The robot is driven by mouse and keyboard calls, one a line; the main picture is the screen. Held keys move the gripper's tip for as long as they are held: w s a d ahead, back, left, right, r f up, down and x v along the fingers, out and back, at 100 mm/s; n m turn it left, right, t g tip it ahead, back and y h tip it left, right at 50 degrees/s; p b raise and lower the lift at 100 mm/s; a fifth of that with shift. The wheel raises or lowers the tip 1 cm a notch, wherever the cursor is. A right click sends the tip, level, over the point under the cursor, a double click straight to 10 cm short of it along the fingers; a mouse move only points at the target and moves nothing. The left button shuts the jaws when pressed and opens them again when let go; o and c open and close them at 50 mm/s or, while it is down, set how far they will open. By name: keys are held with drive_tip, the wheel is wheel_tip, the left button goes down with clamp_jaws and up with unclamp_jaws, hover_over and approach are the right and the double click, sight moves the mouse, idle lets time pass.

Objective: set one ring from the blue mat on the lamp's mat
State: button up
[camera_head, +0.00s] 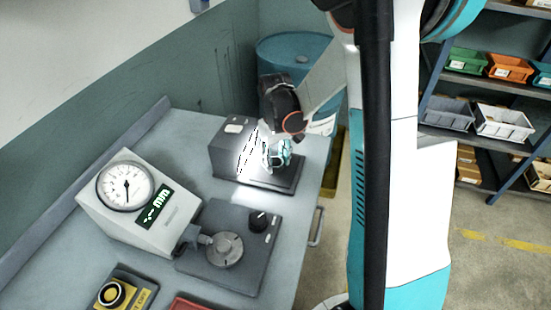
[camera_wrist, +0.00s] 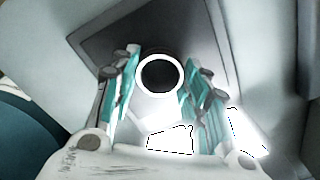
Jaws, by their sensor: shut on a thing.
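My gripper (camera_head: 277,156) is over the dark mat (camera_head: 290,187) in front of the dark lamp box (camera_head: 227,150), at the back of the bench. In the wrist view, its two teal fingers (camera_wrist: 160,66) are shut on a ring (camera_wrist: 143,78) with a bright rim and a dark centre. The lamp's mat (camera_wrist: 97,38) shows behind and below the ring in that view. The ring is hard to make out in the head view, and I cannot tell whether it touches the mat. The blue mat is not clearly seen.
A gauge with a round dial (camera_head: 127,186) and a dark plate with a round metal stage (camera_head: 225,249) stand nearer on the bench. A yellow button box (camera_head: 112,293) and a red tray edge (camera_head: 188,303) are at the front. A blue drum (camera_head: 292,50) stands behind. Bright glare lies around my gripper.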

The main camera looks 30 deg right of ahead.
drive_tip(key=o, duration=1.1)
drive_tip(key=shift+r, duration=0.1)
wheel_tip(320, 180, up, 12)
drive_tip(key=p, duration=0.4)
